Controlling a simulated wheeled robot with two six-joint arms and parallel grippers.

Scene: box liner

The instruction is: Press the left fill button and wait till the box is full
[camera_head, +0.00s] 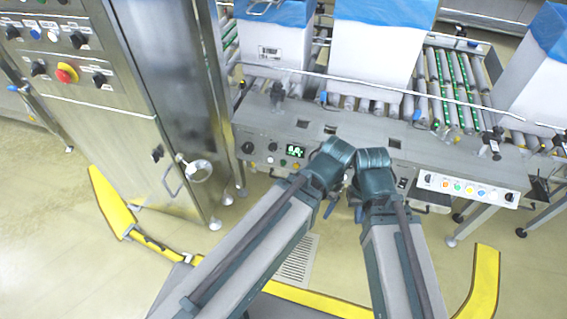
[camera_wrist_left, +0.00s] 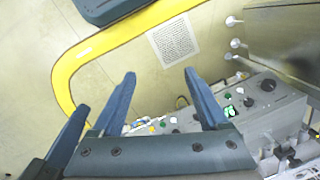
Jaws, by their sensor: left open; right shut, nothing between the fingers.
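Which button is the left fill button cannot be told. The panel also shows in the left wrist view (camera_wrist_left: 262,112). White boxes with blue liners stand above: one at left (camera_head: 275,45), one in the middle (camera_head: 375,60); their contents are hidden. My left gripper (camera_wrist_left: 158,75) is open and empty, its fingers pointing towards the floor beside the panel. My right gripper (camera_head: 357,206) is shut and empty, mostly hidden by its arm.
A steel cabinet (camera_head: 140,130) with knobs and a red emergency button (camera_head: 66,73) stands at left. Another box (camera_head: 535,85) stands at right, above a panel with coloured buttons (camera_head: 468,190). A yellow floor guard (camera_head: 484,285) curves around me. A floor grate (camera_head: 297,258) lies below.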

